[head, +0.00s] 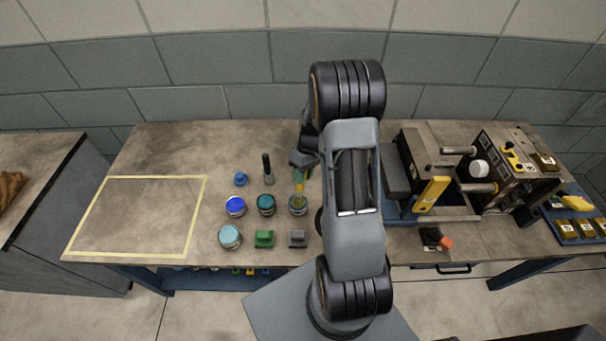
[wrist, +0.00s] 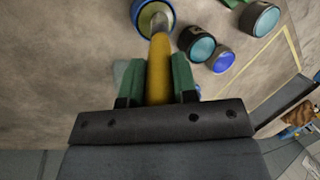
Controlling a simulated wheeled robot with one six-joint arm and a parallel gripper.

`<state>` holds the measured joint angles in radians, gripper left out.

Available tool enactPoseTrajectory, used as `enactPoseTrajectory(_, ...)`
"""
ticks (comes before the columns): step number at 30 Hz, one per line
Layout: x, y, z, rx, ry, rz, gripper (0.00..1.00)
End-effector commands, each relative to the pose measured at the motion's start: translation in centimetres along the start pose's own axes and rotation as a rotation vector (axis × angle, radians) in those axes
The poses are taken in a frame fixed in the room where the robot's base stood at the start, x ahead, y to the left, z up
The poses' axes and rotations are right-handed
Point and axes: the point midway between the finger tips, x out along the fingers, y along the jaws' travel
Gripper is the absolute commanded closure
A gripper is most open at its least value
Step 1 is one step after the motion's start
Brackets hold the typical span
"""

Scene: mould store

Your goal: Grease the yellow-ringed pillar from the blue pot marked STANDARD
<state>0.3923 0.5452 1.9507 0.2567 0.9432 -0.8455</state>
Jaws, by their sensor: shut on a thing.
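My gripper (head: 300,172) is shut on a yellow-handled brush; the handle (wrist: 159,68) sits between the green fingers in the wrist view. The brush points down at a blue-walled pot with a pale inside (wrist: 141,8), seen in the head view as the right pot of the middle row (head: 298,209). Its lower end overlaps the pot's mouth; I cannot tell how deep it is. A bright blue pot (head: 235,206) and a teal pot (head: 266,205) stand left of it. No marking is readable. Pillars (head: 478,188) stick out of the mould at right; yellow rings are not clear.
A black upright (head: 267,168) and small blue item (head: 240,179) stand behind. The yellow-taped area (head: 140,215) is empty.

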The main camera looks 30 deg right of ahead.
Motion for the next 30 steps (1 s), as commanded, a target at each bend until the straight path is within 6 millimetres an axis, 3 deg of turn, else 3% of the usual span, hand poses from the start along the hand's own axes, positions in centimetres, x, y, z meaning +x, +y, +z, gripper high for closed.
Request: enactPoseTrajectory(30,-6.6,-2.3,0.7,0.0,-0.001,-0.001,0.97)
